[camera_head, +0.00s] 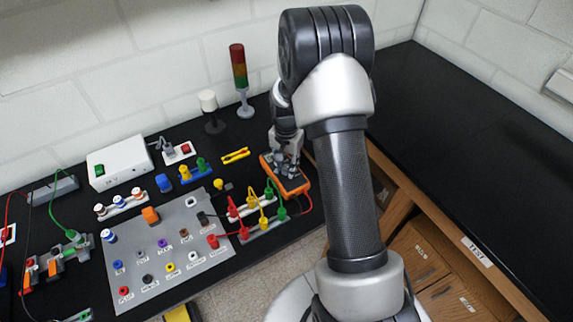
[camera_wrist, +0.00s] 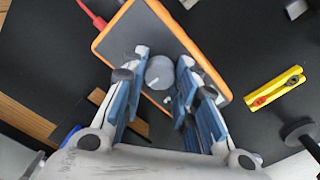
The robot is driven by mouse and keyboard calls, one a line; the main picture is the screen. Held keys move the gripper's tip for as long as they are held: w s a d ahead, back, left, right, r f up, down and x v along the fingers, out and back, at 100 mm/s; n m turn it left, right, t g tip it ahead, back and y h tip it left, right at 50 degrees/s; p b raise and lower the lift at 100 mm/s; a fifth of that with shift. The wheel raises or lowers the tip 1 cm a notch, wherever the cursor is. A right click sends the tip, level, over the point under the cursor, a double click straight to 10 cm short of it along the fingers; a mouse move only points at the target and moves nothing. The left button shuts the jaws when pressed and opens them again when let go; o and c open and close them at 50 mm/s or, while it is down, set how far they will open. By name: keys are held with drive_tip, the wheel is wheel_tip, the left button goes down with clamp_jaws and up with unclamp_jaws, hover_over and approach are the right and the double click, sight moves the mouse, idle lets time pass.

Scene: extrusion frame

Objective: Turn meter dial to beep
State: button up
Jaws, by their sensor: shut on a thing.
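The meter (camera_head: 297,188) is a dark handheld box with an orange rim, lying on the black bench below my arm in the head view. In the wrist view the meter (camera_wrist: 122,38) fills the upper middle, with a red lead at its top left end. Its round grey dial (camera_wrist: 159,72) has a small light pointer mark aimed down and left. My gripper (camera_wrist: 161,66) has its blue-lined fingers on both sides of the dial and is shut on it. In the head view my gripper (camera_head: 287,167) hides the dial and much of the meter's face.
A yellow part (camera_wrist: 274,88) with red and black sockets lies right of the meter. In the head view, a row of coloured plugs with cables (camera_head: 258,212) stands close left of the meter. A grey socket panel (camera_head: 165,250) lies farther left. The right bench (camera_head: 460,130) is clear.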

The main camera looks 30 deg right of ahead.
sight(286, 168)
drive_tip(key=m, duration=0.4)
drive_tip(key=shift+m, duration=0.4)
idle(0.4)
drive_tip(key=o, duration=1.1)
drive_tip(key=shift+r, duration=0.15)
wheel_tip(286, 168, up, 12)
drive_tip(key=shift+f, duration=0.1)
